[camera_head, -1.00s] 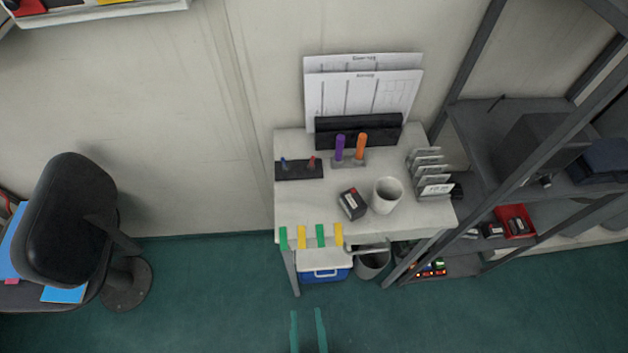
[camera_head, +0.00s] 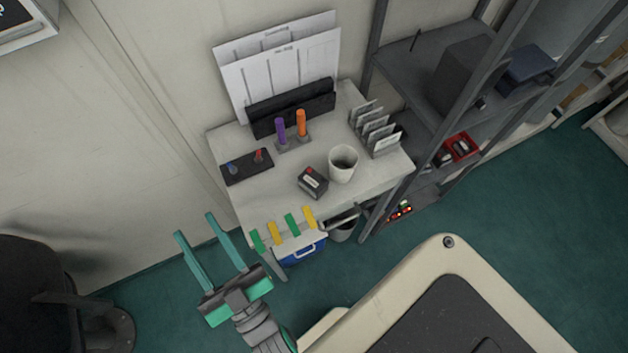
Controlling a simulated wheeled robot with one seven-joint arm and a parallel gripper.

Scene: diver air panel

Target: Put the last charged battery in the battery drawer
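A small dark block with a red and pale top (camera_head: 313,182), which looks like a battery, lies on the white desk (camera_head: 290,192), left of a white cup. My gripper (camera_head: 195,224) is open and empty, its two teal fingers apart, in front of and left of the desk. The battery is to the right of my fingers and farther off. I cannot make out a battery drawer for sure. A red open bin (camera_head: 461,147) with dark items by it sits on the grey shelf rack to the right.
The white cup (camera_head: 343,164), purple marker (camera_head: 280,130), orange marker (camera_head: 301,123), switch box (camera_head: 247,167) and card rack (camera_head: 376,130) crowd the desk. A blue cooler (camera_head: 303,252) and a bin (camera_head: 343,228) stand below. A black chair (camera_head: 40,290) is at lower left.

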